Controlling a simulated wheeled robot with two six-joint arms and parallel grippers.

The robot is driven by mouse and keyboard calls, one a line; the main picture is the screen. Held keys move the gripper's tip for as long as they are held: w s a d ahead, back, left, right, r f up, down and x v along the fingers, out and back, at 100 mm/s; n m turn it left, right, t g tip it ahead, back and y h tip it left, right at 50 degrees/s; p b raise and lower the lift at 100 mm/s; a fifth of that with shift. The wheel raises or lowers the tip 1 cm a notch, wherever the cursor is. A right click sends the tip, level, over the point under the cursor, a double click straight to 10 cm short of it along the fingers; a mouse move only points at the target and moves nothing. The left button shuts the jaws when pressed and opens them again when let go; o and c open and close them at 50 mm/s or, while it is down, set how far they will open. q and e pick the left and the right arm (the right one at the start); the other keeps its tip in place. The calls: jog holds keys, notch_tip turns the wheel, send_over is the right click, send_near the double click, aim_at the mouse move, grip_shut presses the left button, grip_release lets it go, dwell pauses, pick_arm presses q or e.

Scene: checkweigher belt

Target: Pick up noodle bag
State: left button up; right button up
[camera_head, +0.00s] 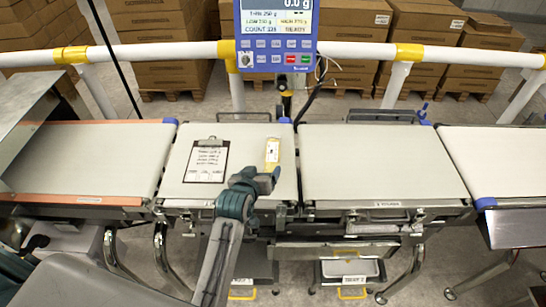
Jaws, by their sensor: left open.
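A small upright-lying packet with yellow and white print, which looks like the noodle bag (272,151), lies on the weighing belt (235,143) near its right side. My left gripper (268,176) is just in front of the packet's near end, with its jaws open and nothing seen between them. I cannot tell whether a fingertip touches the packet. The gripper may hide the packet's near end. My right gripper is not in view.
A clipboard (207,160) with a written sheet lies on the same belt, left of the packet. Empty belts lie to the left (85,150) and right (380,160). A blue display unit (277,35) stands behind, before a white-and-yellow rail (180,52) and stacked cartons.

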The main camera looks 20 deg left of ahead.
aim_at(271, 158)
pick_arm(q)
jog(key=x, duration=0.3)
jog(key=p+x, duration=0.1)
jog(key=shift+w+d+r, duration=0.1)
jog(key=shift+w, duration=0.35)
jog(key=shift+w+f, duration=0.35)
jog(key=shift+w, duration=0.2)
jog(key=shift+w+f+p, duration=0.1)
jog(key=shift+w+p, duration=0.45)
jog(key=shift+p, duration=0.1)
jog(key=p+x, duration=0.1)
jog(key=x, duration=0.2)
jog(key=shift+w+f, duration=0.4)
jog(key=shift+w, duration=0.05)
jog(key=c, duration=1.3)
